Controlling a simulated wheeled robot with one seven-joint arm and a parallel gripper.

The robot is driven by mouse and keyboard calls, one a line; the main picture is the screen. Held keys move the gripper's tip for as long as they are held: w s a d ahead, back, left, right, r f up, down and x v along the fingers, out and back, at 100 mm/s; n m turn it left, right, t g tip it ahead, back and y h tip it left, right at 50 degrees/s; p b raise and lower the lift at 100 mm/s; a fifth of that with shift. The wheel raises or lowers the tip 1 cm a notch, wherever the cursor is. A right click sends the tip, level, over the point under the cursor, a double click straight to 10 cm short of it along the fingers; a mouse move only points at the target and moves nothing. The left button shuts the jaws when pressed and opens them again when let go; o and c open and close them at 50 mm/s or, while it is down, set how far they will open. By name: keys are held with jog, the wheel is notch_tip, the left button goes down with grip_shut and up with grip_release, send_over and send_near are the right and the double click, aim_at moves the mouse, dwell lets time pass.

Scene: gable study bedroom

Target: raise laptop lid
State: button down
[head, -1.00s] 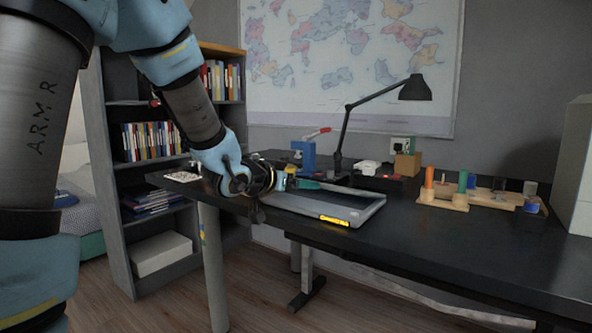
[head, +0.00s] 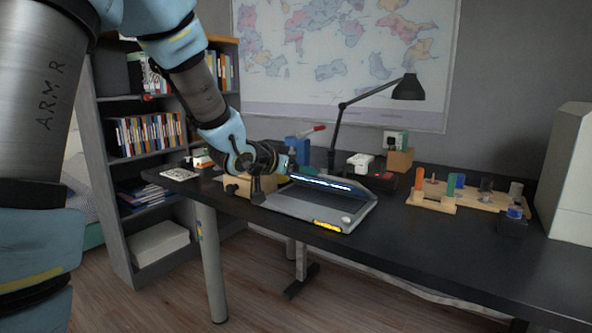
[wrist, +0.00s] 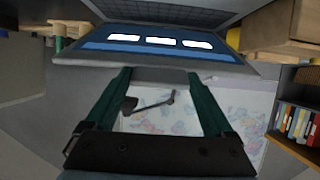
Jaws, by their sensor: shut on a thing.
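The grey laptop (head: 300,212) sits on the dark desk, with a yellow label on its edge. Its lid (head: 352,186) is partly raised at a slant above the keyboard, and a lit strip of blue screen with white bars shows. In the wrist view the lid (wrist: 85,60) spans the top, with the screen and part of the keyboard visible. My gripper (wrist: 158,76) has its two green fingers at the lid's edge, shut on it. In the head view my gripper (head: 290,172) is at the lid's left end, its fingertips partly hidden.
A black desk lamp (head: 408,88), a blue device with a red lever (head: 303,148) and a wooden box (head: 400,160) stand behind the laptop. Wooden peg pieces (head: 432,197) stand to the right. A bookshelf (head: 110,200) is at the left. The desk's right front is clear.

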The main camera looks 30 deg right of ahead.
jog(key=shift+r, duration=0.2)
grip_release()
jog(key=shift+f, duration=0.1)
jog(key=shift+a, duration=0.1)
jog(key=p+v, duration=0.1)
jog(key=v, duration=0.9)
jog(key=shift+s+a+p, duration=0.2)
jog(key=shift+p, duration=0.1)
jog(key=shift+a, duration=0.1)
